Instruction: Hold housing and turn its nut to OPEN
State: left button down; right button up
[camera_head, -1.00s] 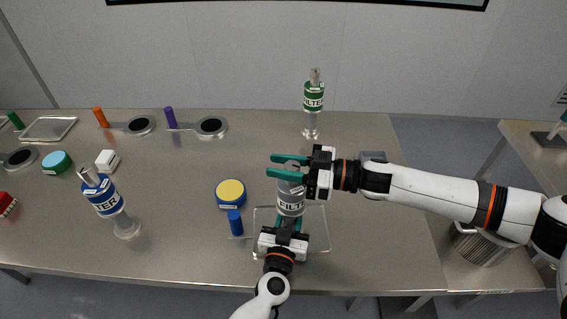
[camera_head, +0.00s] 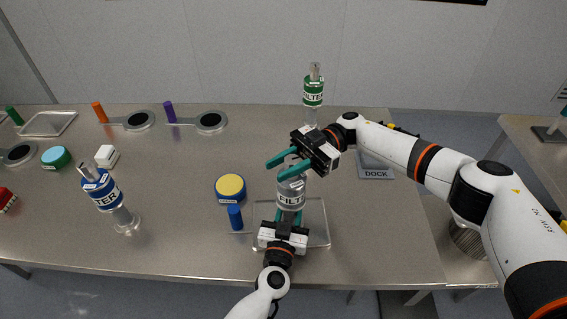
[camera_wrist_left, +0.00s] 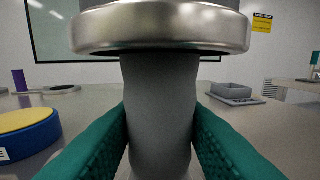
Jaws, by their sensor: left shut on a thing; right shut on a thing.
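The grey filter housing (camera_head: 290,193) stands upright over the clear tray (camera_head: 317,225) at the front of the table. My left gripper (camera_head: 289,218) is shut on its lower stem; the left wrist view shows green fingers on both sides of the grey stem (camera_wrist_left: 160,110), below a metal rim (camera_wrist_left: 160,30). My right gripper (camera_head: 285,168) is at the top of the housing, its green fingers shut around the nut there. The fingers mostly hide the nut, and I cannot read any OPEN mark.
A yellow-topped blue round container (camera_head: 230,188) and a blue cylinder (camera_head: 235,217) are just left of the housing. A grey DOCK tray (camera_head: 376,170) lies at right.

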jog(key=shift+s+n+g+h, duration=0.15)
jog(key=shift+n+g+h, duration=0.25)
jog(key=shift+g, duration=0.1)
jog(key=o, duration=1)
notch_tip(320, 180, up, 10)
pick_arm(q)
jog(key=c, duration=0.9)
grip_release()
